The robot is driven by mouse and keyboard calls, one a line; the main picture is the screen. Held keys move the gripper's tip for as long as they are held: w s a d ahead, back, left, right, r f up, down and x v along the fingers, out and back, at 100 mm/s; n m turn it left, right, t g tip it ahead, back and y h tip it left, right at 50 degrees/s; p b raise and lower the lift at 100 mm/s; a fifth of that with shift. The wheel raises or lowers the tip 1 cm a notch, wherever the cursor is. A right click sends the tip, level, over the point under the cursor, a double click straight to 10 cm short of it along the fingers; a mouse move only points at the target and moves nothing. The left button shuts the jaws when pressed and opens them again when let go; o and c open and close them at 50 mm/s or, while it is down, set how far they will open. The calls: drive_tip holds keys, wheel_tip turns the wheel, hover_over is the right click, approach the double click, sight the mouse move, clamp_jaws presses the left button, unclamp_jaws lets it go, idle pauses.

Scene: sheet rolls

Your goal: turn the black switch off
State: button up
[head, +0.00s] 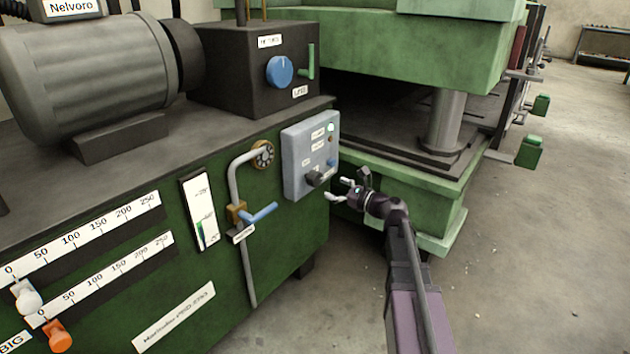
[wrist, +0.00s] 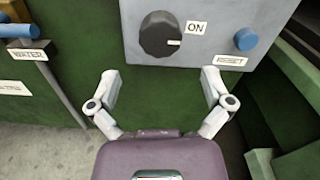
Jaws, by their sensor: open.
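The black switch (head: 318,178) is a round knob low on a grey control box on the front of the green machine. In the wrist view the black switch (wrist: 165,35) shows at the top middle, with its white mark pointing right at the "ON" label (wrist: 196,28). My gripper (head: 338,190) is just to the right of the switch in the head view. In the wrist view my gripper (wrist: 157,78) is open and empty, its two fingertips below the switch and apart from it.
A blue reset button (wrist: 246,40) sits right of the switch on the grey box (head: 299,140). A blue-handled valve (head: 258,214) on a pipe is to the left. A green press base (head: 440,205) stands close on the right. Bare floor lies in front.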

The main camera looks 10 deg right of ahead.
sight(318, 181)
drive_tip(key=x, duration=0.7)
drive_tip(key=shift+w+a, duration=0.15)
drive_tip(key=shift+w, duration=0.05)
drive_tip(key=c, duration=1.1)
